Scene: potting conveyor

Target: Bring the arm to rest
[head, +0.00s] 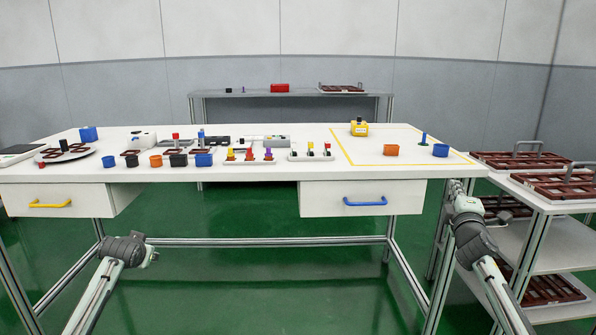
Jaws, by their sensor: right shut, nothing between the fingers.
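My right arm comes in from the lower right, and its gripper (455,187) is in front of the table's right front corner. The right gripper is shut and empty, small in the view and near the table edge. My left arm comes in from the lower left and ends low in front of the table, below the left drawer. Its gripper (151,256) is mostly hidden behind the wrist, so its fingers do not show clearly.
The white table (270,174) holds small pots, pegs and racks. A yellow device (359,128), an orange pot (390,150) and a blue pot (440,150) stand at its right. A shelf cart (540,203) with brown trays stands close right of my right arm.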

